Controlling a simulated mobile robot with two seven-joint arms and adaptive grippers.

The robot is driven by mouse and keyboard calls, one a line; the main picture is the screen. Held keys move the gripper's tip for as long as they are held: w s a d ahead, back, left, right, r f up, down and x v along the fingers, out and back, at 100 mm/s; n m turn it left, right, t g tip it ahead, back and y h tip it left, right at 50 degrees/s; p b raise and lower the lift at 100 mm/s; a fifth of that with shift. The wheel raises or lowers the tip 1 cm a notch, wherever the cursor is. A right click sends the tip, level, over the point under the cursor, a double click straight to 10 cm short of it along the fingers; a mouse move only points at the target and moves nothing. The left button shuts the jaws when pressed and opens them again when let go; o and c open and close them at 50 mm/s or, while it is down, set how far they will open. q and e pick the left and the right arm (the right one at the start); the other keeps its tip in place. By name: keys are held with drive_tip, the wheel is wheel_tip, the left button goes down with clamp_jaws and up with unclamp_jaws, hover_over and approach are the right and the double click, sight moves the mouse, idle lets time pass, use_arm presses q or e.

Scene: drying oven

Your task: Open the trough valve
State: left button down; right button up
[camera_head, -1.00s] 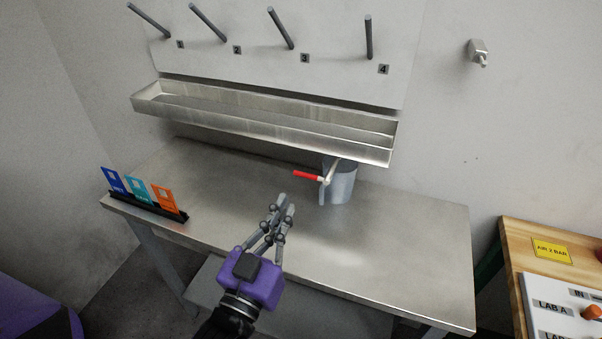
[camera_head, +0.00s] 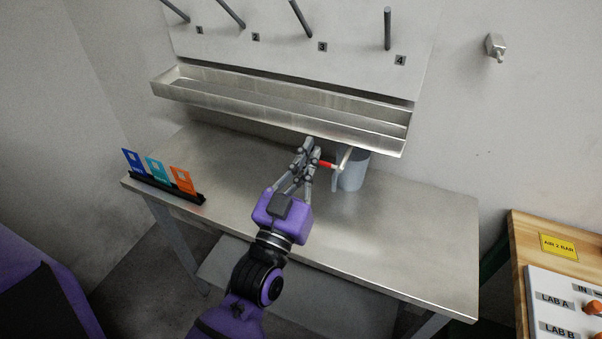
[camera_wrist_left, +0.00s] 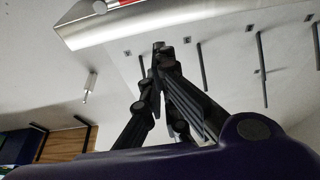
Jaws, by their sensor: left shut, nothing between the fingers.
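The trough (camera_head: 280,108) is a long metal channel on the wall below the numbered pegs. Its valve has a red handle (camera_head: 327,164) that points left from a pale fitting (camera_head: 345,158) under the trough's right part. A grey metal jug (camera_head: 354,172) stands on the bench below the valve. My left gripper (camera_head: 308,144) is shut and empty. Its fingertips are just left of the red handle and cover its outer end in the head view; whether they touch cannot be told. In the left wrist view a red strip (camera_wrist_left: 122,3) shows at the top edge, beyond the fingertips (camera_wrist_left: 158,46).
A steel bench (camera_head: 400,235) lies below the trough, with much clear surface. A black rack (camera_head: 170,192) with blue, teal and orange cards stands at its left end. A wooden table (camera_head: 535,230) with a labelled panel (camera_head: 565,300) is at the right.

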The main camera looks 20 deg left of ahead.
sight(326, 164)
use_arm(q)
drive_tip(key=w+f, duration=0.2)
drive_tip(key=w, duration=0.1)
drive_tip(key=shift+w+f, duration=0.2)
drive_tip(key=shift+f, duration=0.2)
drive_tip(key=shift+w, duration=0.1)
